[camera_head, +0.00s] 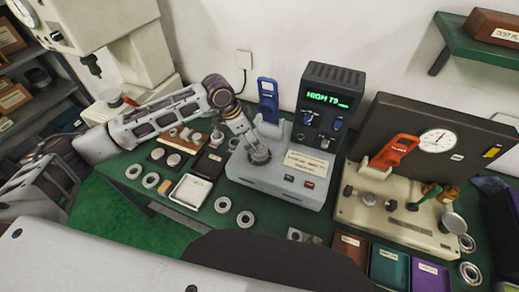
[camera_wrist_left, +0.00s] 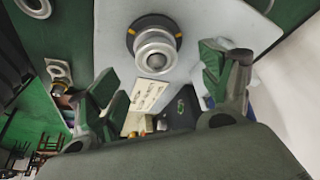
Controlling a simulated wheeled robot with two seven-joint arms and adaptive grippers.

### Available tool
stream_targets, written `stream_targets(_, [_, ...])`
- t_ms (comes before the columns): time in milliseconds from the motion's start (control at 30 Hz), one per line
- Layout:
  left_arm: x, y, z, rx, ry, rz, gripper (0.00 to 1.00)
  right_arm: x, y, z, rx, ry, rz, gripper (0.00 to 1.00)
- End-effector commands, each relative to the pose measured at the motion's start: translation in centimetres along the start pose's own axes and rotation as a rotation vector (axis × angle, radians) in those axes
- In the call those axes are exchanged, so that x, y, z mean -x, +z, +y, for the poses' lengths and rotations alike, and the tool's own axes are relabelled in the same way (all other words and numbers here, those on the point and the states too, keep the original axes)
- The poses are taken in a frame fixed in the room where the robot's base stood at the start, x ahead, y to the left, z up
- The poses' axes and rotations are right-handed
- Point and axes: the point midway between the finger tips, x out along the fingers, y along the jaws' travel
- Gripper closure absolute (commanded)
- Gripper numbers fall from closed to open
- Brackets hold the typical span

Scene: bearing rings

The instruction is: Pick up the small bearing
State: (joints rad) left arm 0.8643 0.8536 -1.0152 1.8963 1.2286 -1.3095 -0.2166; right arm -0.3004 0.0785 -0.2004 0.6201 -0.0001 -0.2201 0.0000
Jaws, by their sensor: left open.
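A small silver bearing (camera_wrist_left: 155,50) sits on the round seat of the grey tester (camera_head: 307,192), with a dark collar bearing yellow marks around it. In the head view the seat (camera_head: 259,157) is partly covered by my left gripper (camera_head: 252,140), just above it. In the left wrist view my left gripper (camera_wrist_left: 163,82) has its two green-padded fingers wide apart, with the bearing ahead of and between them, not touched. Other bearing rings (camera_head: 222,205) lie on the green table. Which ring is smallest is hard to tell. My right gripper is not in view.
The tester's display (camera_head: 329,99) is lit green, and a blue lever (camera_head: 268,97) stands beside it. A beige gauge machine (camera_head: 400,212) with an orange handle stands right. Brown, teal and purple bins (camera_head: 429,275) line the front. A white tray (camera_head: 190,191) lies left.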

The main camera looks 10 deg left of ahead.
Motion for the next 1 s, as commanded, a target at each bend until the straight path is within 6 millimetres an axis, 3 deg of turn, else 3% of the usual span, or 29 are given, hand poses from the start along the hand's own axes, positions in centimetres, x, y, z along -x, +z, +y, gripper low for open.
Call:
stream_targets(533, [-4.7,0.0,0.6,0.0,0.001,0.0,0.21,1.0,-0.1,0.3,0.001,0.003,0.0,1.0])
stream_targets(1000, [-5.1,0.0,0.6,-0.001,0.0,-0.001,0.21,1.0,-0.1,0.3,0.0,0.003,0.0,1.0])
